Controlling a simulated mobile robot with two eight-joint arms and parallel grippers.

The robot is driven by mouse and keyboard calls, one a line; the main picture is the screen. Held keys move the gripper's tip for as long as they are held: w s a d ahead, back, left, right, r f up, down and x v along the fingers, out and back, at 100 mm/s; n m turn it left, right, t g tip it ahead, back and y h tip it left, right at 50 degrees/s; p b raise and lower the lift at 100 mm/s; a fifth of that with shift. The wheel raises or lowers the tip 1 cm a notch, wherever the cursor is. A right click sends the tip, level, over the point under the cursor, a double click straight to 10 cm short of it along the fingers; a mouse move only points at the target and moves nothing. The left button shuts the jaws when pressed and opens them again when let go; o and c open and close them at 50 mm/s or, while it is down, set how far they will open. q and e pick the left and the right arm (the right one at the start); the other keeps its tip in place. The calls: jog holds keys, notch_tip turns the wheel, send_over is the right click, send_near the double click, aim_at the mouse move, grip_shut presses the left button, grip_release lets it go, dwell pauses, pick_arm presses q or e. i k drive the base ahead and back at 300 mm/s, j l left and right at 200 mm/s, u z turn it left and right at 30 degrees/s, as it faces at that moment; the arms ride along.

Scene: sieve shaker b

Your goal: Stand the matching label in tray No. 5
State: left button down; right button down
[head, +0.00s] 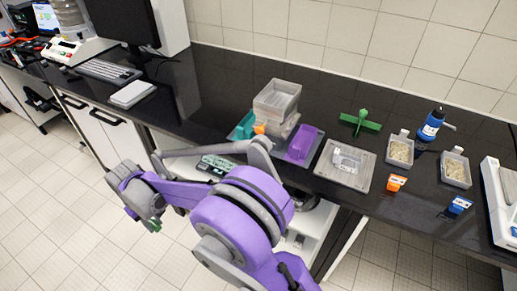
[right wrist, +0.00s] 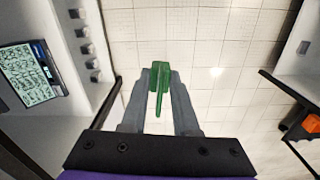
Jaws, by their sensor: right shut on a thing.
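My right gripper (head: 151,224) is out in front of the counter, above the floor, at the left of the head view. In the right wrist view its fingers (right wrist: 160,80) are shut on a small green piece (right wrist: 159,78), whose marking I cannot read. An orange label (head: 396,183) and a blue label (head: 459,204) stand on the counter near two trays of pale grains, the left one (head: 400,152) and the right one (head: 456,168). A clear empty-looking tray (head: 347,159) sits on a grey board. Tray numbers are too small to read. My left gripper is not in view.
Stacked clear trays (head: 277,98), a purple block (head: 304,143), a green cross-shaped piece (head: 360,123) and a blue bottle (head: 432,124) stand on the dark counter. A white device (head: 496,205) is at right.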

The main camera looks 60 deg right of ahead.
aim_at(348, 164)
jog(key=k+l+z, duration=0.5)
jog(key=k, duration=0.2)
jog(key=k+l, duration=0.6)
jog(key=k+z, duration=0.05)
